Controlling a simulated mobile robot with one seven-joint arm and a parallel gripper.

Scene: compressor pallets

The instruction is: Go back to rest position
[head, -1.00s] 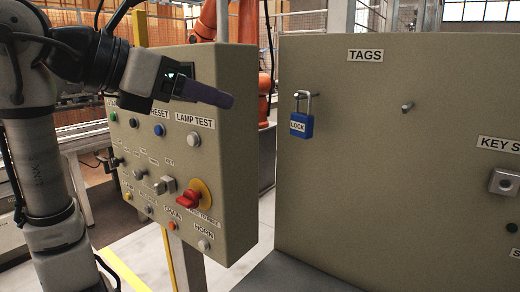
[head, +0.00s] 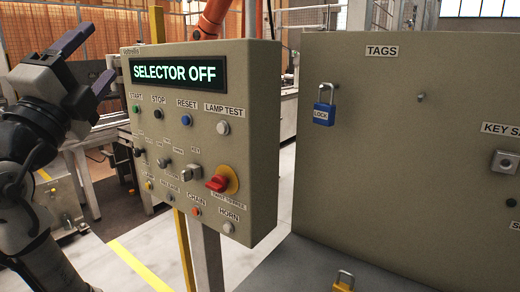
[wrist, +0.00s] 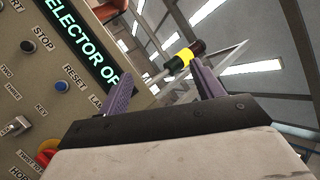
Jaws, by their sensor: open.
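My gripper (head: 90,62) is at the upper left of the head view, left of the control panel, with its two purple fingers apart and nothing between them. In the wrist view its fingers (wrist: 163,88) stand open. The control panel (head: 262,150) shows "SELECTOR OFF" on its lit display (head: 176,72). My gripper touches none of these.
A grey cabinet (head: 400,180) stands at the right, with a blue padlock (head: 323,114) on a peg under the TAGS label. A yellow padlock (head: 343,281) shows at the bottom edge. A yellow post (head: 182,240) is behind the panel. A signal lamp (wrist: 183,60) shows in the wrist view.

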